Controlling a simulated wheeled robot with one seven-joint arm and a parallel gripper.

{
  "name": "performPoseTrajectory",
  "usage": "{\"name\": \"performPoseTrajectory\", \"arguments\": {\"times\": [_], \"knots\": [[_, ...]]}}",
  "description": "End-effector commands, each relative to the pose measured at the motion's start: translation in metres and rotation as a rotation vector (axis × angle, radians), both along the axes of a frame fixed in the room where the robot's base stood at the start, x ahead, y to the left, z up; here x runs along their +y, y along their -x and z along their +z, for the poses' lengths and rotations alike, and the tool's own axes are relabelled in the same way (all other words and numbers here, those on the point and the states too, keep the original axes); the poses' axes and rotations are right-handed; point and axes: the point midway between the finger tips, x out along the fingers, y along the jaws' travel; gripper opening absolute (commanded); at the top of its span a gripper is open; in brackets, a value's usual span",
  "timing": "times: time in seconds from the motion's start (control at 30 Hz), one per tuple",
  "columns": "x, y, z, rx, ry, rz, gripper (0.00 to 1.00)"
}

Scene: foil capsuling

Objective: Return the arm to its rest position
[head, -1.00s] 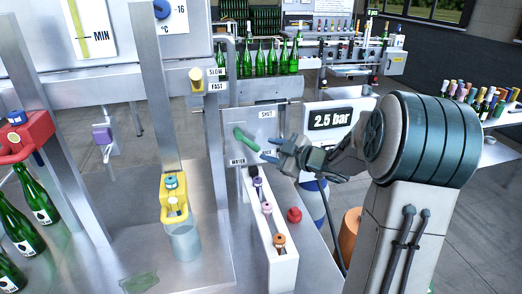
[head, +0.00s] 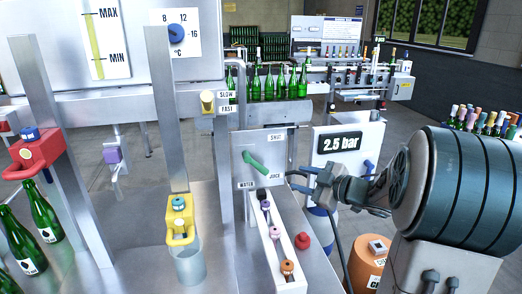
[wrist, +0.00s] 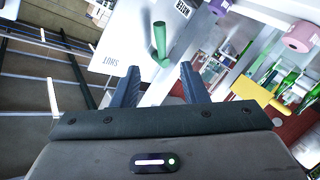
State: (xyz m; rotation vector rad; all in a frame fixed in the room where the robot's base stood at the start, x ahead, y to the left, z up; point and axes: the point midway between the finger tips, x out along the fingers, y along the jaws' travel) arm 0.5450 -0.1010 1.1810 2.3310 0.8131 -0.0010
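My gripper (head: 300,180) hangs in the air right of the valve panel in the head view. In the wrist view its two dark fingers (wrist: 159,76) are spread with nothing between them. The green valve handle (head: 254,161) slants down to the right on the grey panel, among the labels SHUT, WATER and JUICE. The handle also shows in the wrist view (wrist: 159,42), beyond the fingertips and apart from them. My arm reaches in from the right side of the head view.
A white rail with several coloured knobs (head: 287,266) and a red knob (head: 302,241) lie below the gripper. A pressure display (head: 340,142) reading 2.5 bar stands behind it. An orange drum (head: 368,262) is beside my arm. A yellow clamp (head: 180,222) is at left.

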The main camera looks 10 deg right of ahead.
Motion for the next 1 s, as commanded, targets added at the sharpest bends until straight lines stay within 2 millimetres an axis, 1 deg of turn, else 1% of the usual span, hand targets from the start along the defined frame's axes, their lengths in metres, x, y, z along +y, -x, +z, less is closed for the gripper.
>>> {"name": "performPoseTrajectory", "arguments": {"times": [0.07,0.17,0.3,0.37,0.47,0.57,0.67,0.77,0.87,0.9,0.97,1.0], "knots": [[0.001,-0.002,0.002,-0.001,0.007,-0.019,0.4],[0.001,-0.008,0.007,0.004,0.032,-0.095,0.4],[-0.002,-0.016,0.019,0.028,0.073,-0.289,0.4],[-0.005,-0.014,0.023,0.051,0.082,-0.385,0.4],[-0.009,-0.006,0.027,0.101,0.084,-0.533,0.4],[-0.011,0.011,0.027,0.17,0.071,-0.669,0.4],[-0.01,0.035,0.022,0.261,0.045,-0.79,0.4],[-0.004,0.064,0.012,0.372,0.008,-0.89,0.4],[0.008,0.098,-0.001,0.505,-0.035,-0.966,0.4],[0.015,0.113,-0.007,0.565,-0.052,-0.988,0.4],[0.026,0.136,-0.017,0.659,-0.08,-1.014,0.4],[0.035,0.152,-0.023,0.723,-0.097,-1.024,0.4]]}}
